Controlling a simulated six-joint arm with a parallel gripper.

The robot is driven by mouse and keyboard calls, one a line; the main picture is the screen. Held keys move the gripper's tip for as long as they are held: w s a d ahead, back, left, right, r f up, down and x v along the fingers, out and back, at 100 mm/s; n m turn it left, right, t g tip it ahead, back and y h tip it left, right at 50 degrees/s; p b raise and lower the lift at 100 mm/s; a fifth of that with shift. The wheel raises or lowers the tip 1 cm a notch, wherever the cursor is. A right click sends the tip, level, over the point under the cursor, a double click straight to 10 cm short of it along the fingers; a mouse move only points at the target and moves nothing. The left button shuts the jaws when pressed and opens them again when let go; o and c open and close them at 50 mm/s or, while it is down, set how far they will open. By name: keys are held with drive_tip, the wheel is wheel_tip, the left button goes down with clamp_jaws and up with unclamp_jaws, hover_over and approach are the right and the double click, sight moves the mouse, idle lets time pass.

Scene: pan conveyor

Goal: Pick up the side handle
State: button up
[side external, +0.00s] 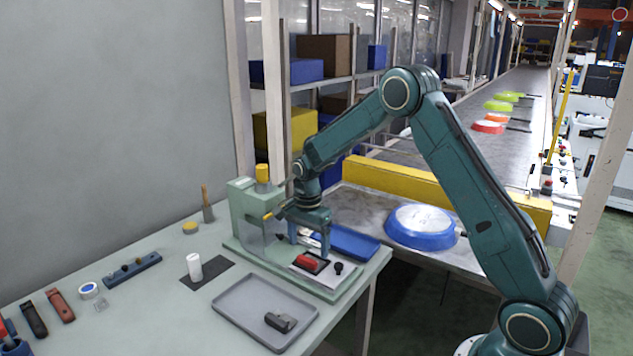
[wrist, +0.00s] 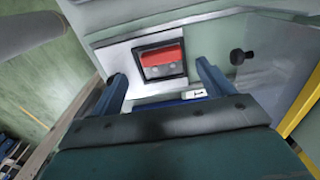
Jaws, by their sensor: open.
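A short red piece (side external: 307,261), probably the side handle, lies in a dark square recess on the plate of the green bench fixture (side external: 243,205). In the wrist view the red piece (wrist: 161,54) shows two small pale round spots on its near face. My gripper (side external: 309,248) is open and points down over the recess. In the wrist view its two blue fingers (wrist: 160,72) stand apart, left and right of the recess, with nothing between them. I cannot tell how far the fingertips are above the plate. A dark grey handle-like part (side external: 281,322) lies in a grey tray.
The grey tray (side external: 228,303) sits in front of the fixture. A black knob (side external: 338,268) stands on the plate beside the recess.

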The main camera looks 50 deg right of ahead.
sight(308, 258)
drive_tip(key=shift+w+d+f, duration=0.1)
drive_tip(key=shift+f, duration=1.85)
drive_tip(key=shift+c, duration=0.2)
drive_tip(key=c, duration=1.1)
drive_tip(key=shift+r, duration=0.15)
wheel_tip(308, 258, up, 20)
drive_tip(key=shift+f, duration=0.1)
